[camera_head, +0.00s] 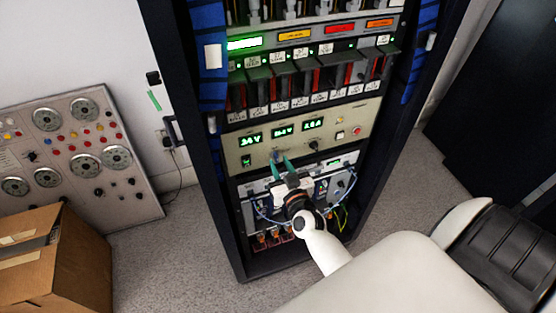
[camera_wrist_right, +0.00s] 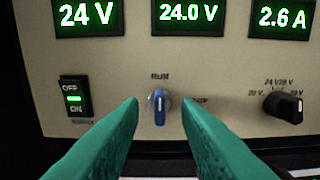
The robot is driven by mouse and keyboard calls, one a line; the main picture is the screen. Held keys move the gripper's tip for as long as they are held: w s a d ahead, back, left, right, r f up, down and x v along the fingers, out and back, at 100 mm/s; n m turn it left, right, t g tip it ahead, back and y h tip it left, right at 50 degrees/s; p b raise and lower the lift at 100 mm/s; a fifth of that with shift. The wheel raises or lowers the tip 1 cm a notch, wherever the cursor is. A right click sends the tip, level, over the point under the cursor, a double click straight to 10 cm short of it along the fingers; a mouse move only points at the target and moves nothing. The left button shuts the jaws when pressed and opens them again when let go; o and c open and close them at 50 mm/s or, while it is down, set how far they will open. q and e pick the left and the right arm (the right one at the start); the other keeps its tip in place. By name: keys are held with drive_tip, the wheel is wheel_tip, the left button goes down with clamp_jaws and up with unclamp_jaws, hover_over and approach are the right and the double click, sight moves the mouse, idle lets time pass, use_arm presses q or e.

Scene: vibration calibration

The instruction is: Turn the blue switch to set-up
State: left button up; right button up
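The blue switch (camera_wrist_right: 160,106) is a small knob on a beige panel (camera_wrist_right: 215,80). Its handle stands upright, in line with the RUN label (camera_wrist_right: 160,76) above it. A second label (camera_wrist_right: 200,100) to its right is partly hidden by a finger; only its end shows. My right gripper (camera_head: 280,163) has green fingers and is open in front of the panel. In the wrist view its fingertips lie on either side of the knob with gaps; I cannot tell how far they are from the panel. My left gripper is not in view.
An OFF/ON rocker (camera_wrist_right: 75,97) is left of the knob and a black voltage selector (camera_wrist_right: 284,105) is right. Green displays (camera_wrist_right: 187,17) read 24 V, 24.0 V and 2.6 A. A cardboard box (camera_head: 75,270) and a dial panel (camera_head: 130,190) stand left of the rack.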

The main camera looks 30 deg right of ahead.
drive_tip(key=shift+x, duration=0.95)
clamp_jaws()
